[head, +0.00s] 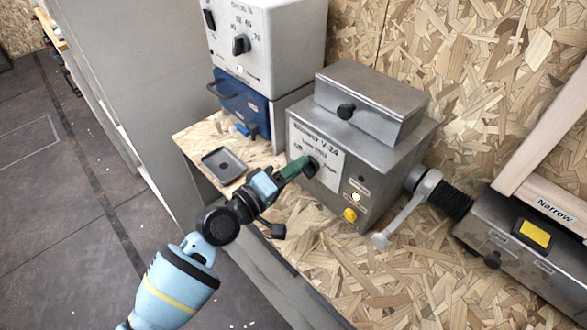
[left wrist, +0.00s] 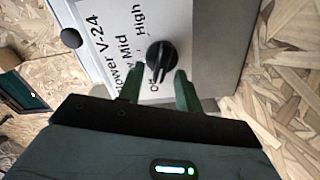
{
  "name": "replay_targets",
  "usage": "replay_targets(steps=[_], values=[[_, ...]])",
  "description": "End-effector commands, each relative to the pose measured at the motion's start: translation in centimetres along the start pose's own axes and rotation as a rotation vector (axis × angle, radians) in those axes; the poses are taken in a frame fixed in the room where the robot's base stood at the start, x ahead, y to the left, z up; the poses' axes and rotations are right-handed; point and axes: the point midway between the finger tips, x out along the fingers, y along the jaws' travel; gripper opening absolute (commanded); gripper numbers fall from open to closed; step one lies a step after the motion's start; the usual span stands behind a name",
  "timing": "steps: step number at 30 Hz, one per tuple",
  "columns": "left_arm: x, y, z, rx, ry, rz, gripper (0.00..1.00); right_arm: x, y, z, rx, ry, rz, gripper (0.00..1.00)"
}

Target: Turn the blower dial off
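The blower box (head: 365,190) is a grey metal unit with a white "Blower V-24" label. Its black dial (head: 311,167) sits on that front panel. In the left wrist view the dial (left wrist: 160,55) shows close up, with "Mid" and "High" readable beside it and the off mark partly covered. My left gripper (head: 298,167) reaches the panel from the left, with its green fingers at the dial. In the left wrist view the fingers (left wrist: 157,70) are apart, with the dial just past and between their tips; I cannot tell whether they touch it. My right gripper is not in view.
A white box with knobs (head: 265,40) stands on a blue unit (head: 240,103) behind. A grey tray (head: 223,165) lies left of the blower. A lever handle (head: 408,205) and black hose (head: 450,199) stick out on its right. Bare chipboard lies in front.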

Motion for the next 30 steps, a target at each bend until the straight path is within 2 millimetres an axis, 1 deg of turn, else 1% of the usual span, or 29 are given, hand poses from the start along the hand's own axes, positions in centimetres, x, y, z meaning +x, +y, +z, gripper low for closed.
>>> replay_targets(steps=[5, 8, 11, 18, 21, 25, 30], values=[[-0.1, 0.0, 0.0, 0.001, 0.001, 0.0, 0.35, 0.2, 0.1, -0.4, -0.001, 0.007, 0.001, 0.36], [-0.6, -0.1, 0.0, 0.001, 0.001, 0.0, 0.35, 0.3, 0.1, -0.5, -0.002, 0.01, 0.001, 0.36], [-1.9, -0.1, 0.0, 0.003, 0.001, -0.001, 0.35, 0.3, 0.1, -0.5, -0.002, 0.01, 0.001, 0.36], [-5.7, -0.1, 0.1, 0.001, -0.002, -0.002, 0.35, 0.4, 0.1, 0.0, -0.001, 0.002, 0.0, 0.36], [-6.8, -0.2, 0.1, 0.0, 0.0, -0.002, 0.35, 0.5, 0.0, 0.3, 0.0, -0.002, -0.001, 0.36], [-7.7, -0.1, 0.0, 0.0, 0.0, -0.001, 0.35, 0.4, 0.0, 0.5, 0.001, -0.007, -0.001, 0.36], [-7.8, 0.0, 0.0, 0.0, 0.0, 0.0, 0.35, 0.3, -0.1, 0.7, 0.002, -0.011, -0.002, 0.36]])
